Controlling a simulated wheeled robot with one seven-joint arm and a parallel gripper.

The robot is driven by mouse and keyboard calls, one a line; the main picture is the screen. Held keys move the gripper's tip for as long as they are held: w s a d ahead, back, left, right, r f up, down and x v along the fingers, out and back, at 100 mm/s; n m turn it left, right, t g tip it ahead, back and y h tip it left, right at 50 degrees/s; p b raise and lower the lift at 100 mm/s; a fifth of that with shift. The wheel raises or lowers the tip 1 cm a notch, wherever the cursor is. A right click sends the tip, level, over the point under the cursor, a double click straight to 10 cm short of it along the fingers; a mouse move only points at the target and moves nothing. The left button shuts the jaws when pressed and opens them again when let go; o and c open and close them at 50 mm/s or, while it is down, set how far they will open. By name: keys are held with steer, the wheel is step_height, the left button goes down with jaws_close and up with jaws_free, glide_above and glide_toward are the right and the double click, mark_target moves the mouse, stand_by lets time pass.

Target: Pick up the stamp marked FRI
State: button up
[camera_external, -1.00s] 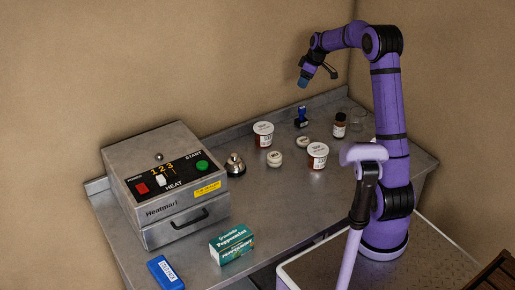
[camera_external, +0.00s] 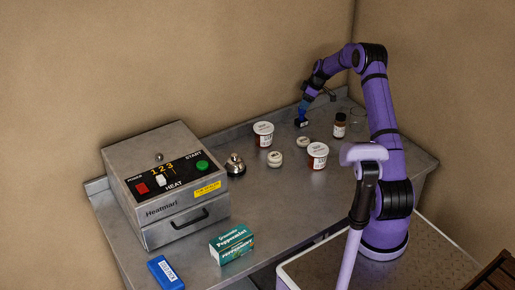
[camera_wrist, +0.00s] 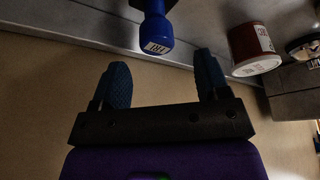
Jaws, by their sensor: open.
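The blue stamp (camera_external: 301,122) stands upright near the back edge of the metal counter, with a dark base. In the wrist view the blue stamp (camera_wrist: 157,30) shows a round knob with a small white label; its letters are small and turned over, seemingly FRI. My gripper (camera_external: 305,103) points down just above the stamp, close to its handle. In the wrist view my gripper (camera_wrist: 163,60) is open, with blue fingertips spread wide. The knob lies ahead of the gap between them, nothing held.
A labelled tub (camera_external: 263,134) and another labelled tub (camera_external: 318,156) stand left and in front. Small round tins (camera_external: 275,158) sit between them. A brown bottle (camera_external: 339,126) stands close on the right. A heater box (camera_external: 165,185) and bell (camera_external: 235,165) are further left.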

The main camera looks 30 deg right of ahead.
mark_target(301, 110)
steer(key=x, duration=0.6)
steer(key=shift+d+f, duration=0.2)
steer(key=shift+f, duration=0.1)
steer(key=shift+s, duration=0.1)
jaws_close()
steer(key=shift+r, duration=0.1)
